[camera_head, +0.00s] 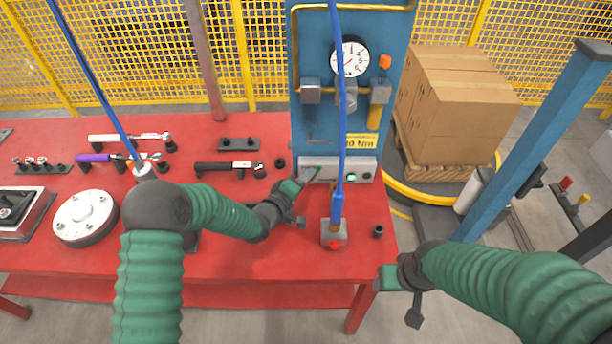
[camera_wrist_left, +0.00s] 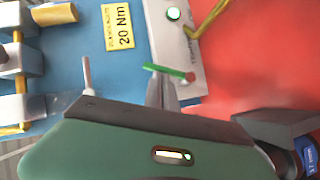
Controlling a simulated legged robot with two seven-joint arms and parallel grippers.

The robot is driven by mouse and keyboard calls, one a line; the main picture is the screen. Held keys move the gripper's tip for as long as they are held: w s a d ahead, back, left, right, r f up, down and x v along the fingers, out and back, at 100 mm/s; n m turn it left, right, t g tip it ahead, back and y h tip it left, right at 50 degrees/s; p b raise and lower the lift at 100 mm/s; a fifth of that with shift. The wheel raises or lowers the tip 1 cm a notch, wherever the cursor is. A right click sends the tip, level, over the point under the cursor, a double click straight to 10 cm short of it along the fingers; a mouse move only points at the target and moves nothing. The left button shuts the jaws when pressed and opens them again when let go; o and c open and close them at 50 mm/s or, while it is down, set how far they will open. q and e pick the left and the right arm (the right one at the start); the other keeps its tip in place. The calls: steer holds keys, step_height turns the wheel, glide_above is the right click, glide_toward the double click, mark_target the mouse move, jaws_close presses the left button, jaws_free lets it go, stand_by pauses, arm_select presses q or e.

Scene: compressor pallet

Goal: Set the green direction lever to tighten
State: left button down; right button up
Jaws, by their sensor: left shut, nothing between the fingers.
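The green direction lever (camera_head: 313,173) is a thin bar at the grey control box (camera_head: 363,167) at the foot of the blue panel. The closed fingers also show in the wrist view (camera_wrist_left: 160,88). My right gripper (camera_head: 386,278) is off the table's front right corner, and its fingers are unclear.
A blue tool with a hose (camera_head: 338,205) stands in a grey holder (camera_head: 334,233) right of my left gripper. A pressure gauge (camera_head: 350,58) and a yellow 20 Nm label (camera_head: 360,140) are on the panel. Wrenches (camera_head: 130,137) and a round white flange (camera_head: 85,215) lie left on the red table.

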arm_select(q)
steer(key=d+m+y, duration=0.2)
steer(key=d+m+g+y+p, duration=0.1)
steer(key=m+y, duration=0.1)
steer(key=shift+s+d+f+m+g+p, duration=0.1)
steer(key=shift+d+m+g+p, duration=0.2)
steer(key=shift+d, duration=0.05)
steer(key=shift+d+f+m+y, duration=0.1)
steer(key=shift+d+m+y, duration=0.1)
steer(key=shift+m+y, duration=0.1)
steer(key=shift+f, duration=0.2)
steer(key=shift+d+f+b, duration=0.55)
steer(key=shift+f+b, duration=0.15)
steer(key=shift+b, duration=0.25)
steer(key=shift+d+f, duration=0.1)
steer(key=shift+d, duration=0.1)
